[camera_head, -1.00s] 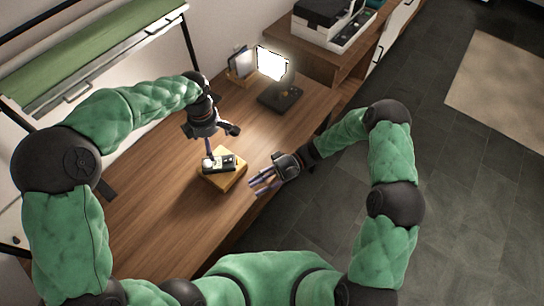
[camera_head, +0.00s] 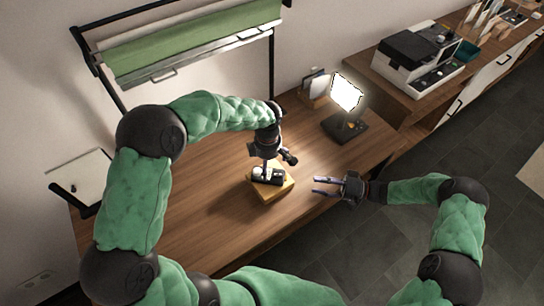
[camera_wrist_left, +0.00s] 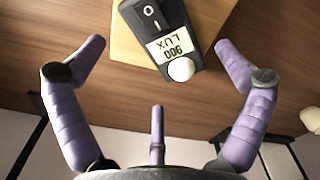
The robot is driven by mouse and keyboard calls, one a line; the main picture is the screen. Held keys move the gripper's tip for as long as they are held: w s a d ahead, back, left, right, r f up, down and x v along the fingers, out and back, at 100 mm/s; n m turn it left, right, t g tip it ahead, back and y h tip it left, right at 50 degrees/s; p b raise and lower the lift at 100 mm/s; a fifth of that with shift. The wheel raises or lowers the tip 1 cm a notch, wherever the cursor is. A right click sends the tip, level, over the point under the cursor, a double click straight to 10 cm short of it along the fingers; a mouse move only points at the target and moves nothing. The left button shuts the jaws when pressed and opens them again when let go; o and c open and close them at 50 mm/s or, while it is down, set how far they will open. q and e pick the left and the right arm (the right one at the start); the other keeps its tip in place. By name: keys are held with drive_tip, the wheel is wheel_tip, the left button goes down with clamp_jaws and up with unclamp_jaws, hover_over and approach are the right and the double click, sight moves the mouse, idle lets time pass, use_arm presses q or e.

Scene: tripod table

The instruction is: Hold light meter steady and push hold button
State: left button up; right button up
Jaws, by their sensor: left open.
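The light meter (camera_head: 268,175) is small and black with a white dome and lies on a yellow wooden block (camera_head: 272,193) on the table. In the left wrist view the meter (camera_wrist_left: 170,30) shows upside down, with a rocker switch, a label reading LUX and the white dome (camera_wrist_left: 181,69) toward me. My left gripper (camera_head: 265,164) is above the meter, partly covering it. In its wrist view the three purple fingers (camera_wrist_left: 160,62) are spread around the dome end, apart from the meter. My right gripper (camera_head: 320,187) is open and empty, to the right of the block, fingers pointing at it.
A bright lit panel lamp (camera_head: 347,92) on a dark base (camera_head: 345,127) stands further back on the wooden table (camera_head: 210,205). A holder with cards (camera_head: 315,88) is beside it. A black and white machine (camera_head: 415,62) stands on the higher counter. The table left of the block is clear.

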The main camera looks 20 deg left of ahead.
sight(268, 171)
use_arm(q)
drive_tip(key=shift+f, duration=2.4)
drive_tip(key=shift+c, duration=0.3)
drive_tip(key=c, duration=1.1)
use_arm(e)
clamp_jaws()
